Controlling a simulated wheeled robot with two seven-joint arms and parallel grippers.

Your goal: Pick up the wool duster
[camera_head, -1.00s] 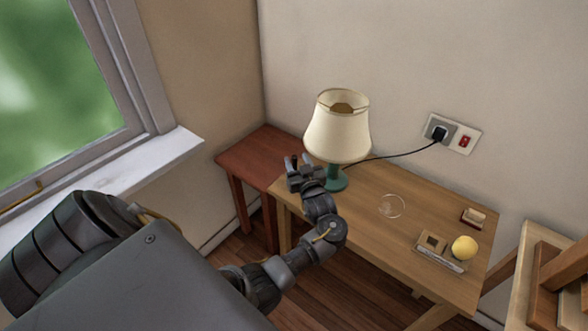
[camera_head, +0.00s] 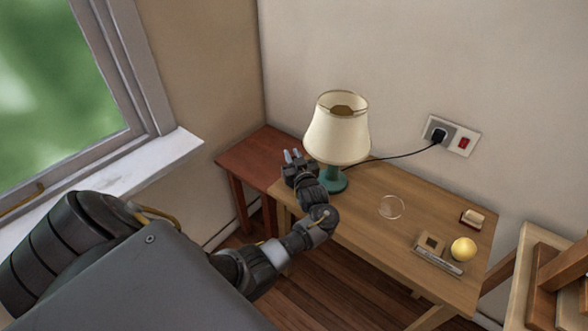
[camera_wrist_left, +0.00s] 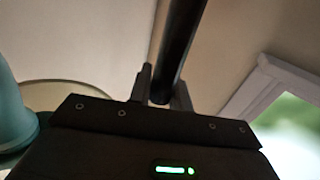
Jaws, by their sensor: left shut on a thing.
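My left gripper (camera_head: 293,156) is at the left end of the wooden table, just left of the lamp, with its fingers pointing up. In the left wrist view its fingers (camera_wrist_left: 163,90) are shut on a dark, smooth rod (camera_wrist_left: 182,42), which looks like the handle of the wool duster. The rod runs up out of the top of that view. The woolly head shows in neither view, and I cannot make out the rod in the head view. My right gripper is not in view.
A lamp with a cream shade (camera_head: 338,130) and green base (camera_head: 333,181) stands close beside the gripper. A red-brown side table (camera_head: 240,158) and window sill (camera_head: 160,160) lie left. The wooden table (camera_head: 360,205) carries a glass dish (camera_head: 391,207) and a yellow ball (camera_head: 463,249).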

